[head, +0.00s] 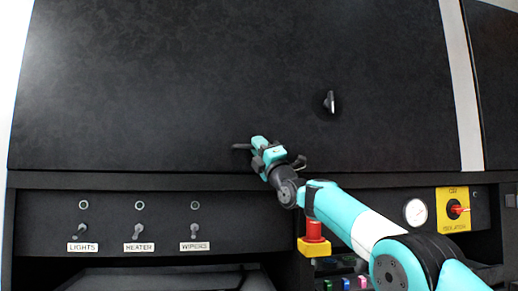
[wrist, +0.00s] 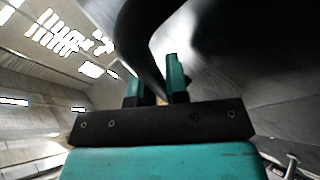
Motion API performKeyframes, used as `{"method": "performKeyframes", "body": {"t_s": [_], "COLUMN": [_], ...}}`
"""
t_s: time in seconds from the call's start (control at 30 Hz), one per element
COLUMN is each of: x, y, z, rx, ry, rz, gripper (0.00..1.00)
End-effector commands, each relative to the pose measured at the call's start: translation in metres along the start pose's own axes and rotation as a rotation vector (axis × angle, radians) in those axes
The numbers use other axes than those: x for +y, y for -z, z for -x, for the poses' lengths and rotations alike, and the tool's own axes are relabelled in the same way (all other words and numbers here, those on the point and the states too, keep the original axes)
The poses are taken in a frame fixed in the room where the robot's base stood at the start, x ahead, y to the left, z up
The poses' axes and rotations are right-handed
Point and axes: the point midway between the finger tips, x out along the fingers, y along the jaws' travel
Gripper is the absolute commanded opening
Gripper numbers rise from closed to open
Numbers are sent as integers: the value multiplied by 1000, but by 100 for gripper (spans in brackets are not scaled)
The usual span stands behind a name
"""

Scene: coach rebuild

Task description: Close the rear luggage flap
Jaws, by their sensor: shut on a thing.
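A large black panel, which looks like the luggage flap (head: 180,80), fills the upper part of the head view. Its lower edge runs just above a black ledge; I cannot tell whether there is a gap. A small silver turn latch (head: 330,102) sits on the panel, right of centre. My gripper (head: 259,146) is at the panel's lower middle, shut on a dark handle (head: 241,146). In the wrist view, the dark curved handle (wrist: 146,45) passes between the teal fingers (wrist: 156,85). Its grasped part is largely hidden.
Below the ledge is a black fascia with switches labelled LIGHTS, HEATER and WIPERS (head: 138,231). A red button (head: 314,232), a round gauge (head: 416,212) and a yellow isolator plate with a red knob (head: 457,209) are at right, near my arm.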

Motion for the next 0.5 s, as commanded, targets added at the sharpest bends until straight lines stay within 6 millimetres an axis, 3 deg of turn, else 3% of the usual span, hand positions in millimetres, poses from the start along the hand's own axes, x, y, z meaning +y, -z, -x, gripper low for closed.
{"method": "performKeyframes", "body": {"t_s": [0.03,0.3,0.33,0.5], "x": [-10,-11,-11,-12], "y": [-3,1,2,2], "z": [2,1,1,1], "rx": [-7,-4,-4,-3], "ry": [23,25,25,26], "rz": [2,-2,-3,-3], "gripper": [0,0,22,24]}}
